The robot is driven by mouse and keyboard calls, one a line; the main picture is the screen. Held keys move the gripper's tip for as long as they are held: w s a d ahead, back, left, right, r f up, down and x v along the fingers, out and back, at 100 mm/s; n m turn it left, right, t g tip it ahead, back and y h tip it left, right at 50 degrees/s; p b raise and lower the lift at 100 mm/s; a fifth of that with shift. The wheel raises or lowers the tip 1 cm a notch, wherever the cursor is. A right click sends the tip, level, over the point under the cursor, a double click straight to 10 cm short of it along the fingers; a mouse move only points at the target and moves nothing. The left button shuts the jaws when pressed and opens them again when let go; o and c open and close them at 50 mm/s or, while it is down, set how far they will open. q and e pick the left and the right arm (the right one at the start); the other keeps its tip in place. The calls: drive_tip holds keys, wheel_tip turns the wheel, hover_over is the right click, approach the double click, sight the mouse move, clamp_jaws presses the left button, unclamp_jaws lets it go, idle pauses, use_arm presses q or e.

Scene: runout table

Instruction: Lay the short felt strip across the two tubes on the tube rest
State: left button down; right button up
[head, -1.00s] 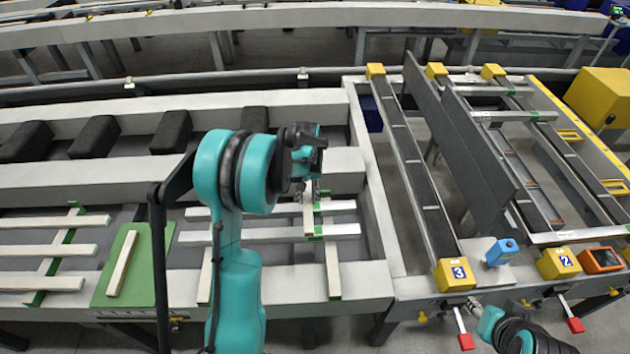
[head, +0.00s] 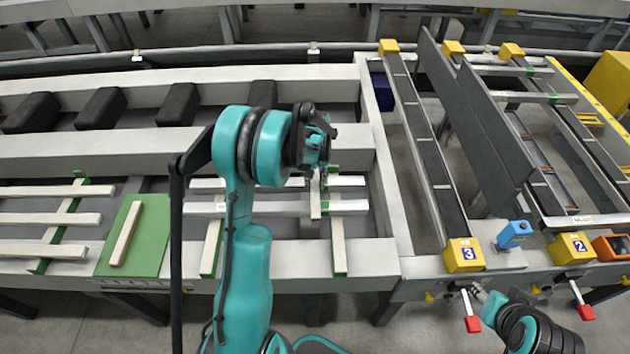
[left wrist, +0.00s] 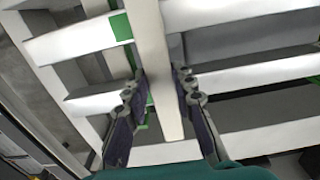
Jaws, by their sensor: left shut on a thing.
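My left gripper (head: 318,170) is shut on a short pale strip (head: 316,200), which runs crosswise over two white tubes (head: 270,208). In the left wrist view the strip (left wrist: 152,60) stands lengthwise between the two fingers of the left gripper (left wrist: 160,98), with the tubes (left wrist: 75,42) beneath it. I cannot tell whether the strip touches both tubes. The tubes lie on the tube rest, whose pale bars (head: 338,245) have green edges. My left arm hides part of the tubes. My right gripper (head: 480,292) is low at the right, empty-looking and too small to read.
A green mat (head: 150,255) with another pale strip (head: 124,233) lies left of my arm. More white tubes (head: 50,219) lie on a rest at far left. Dark blocks (head: 178,104) stand behind. Yellow box 3 (head: 465,256) and a blue device (head: 514,234) are at right.

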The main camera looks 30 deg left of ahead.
sight(315, 185)
use_arm(q)
drive_tip(key=shift+f+b, duration=0.5)
drive_tip(key=shift+f, duration=0.05)
drive_tip(key=c, duration=1.2)
unclamp_jaws()
wheel_tip(315, 185, up, 12)
drive_tip(key=s+d+r+m+t+b, duration=0.25)
drive_tip(key=s+d+r, duration=0.35)
drive_tip(key=s+d, duration=0.3)
drive_tip(key=s+d+f+m+t, duration=0.1)
drive_tip(key=s+d, duration=0.1)
drive_tip(key=s, duration=0.1)
drive_tip(key=s+d+f+m+t, duration=0.1)
drive_tip(key=s+d+t, duration=0.1)
drive_tip(key=s, duration=0.2)
drive_tip(key=s+d+f+m+t, duration=0.1)
drive_tip(key=s+d+m, duration=0.1)
drive_tip(key=s+d, duration=0.1)
drive_tip(key=shift+s+f+t+b, duration=0.1)
drive_tip(key=shift+s+t+b, duration=0.2)
drive_tip(key=shift+s+t, duration=0.05)
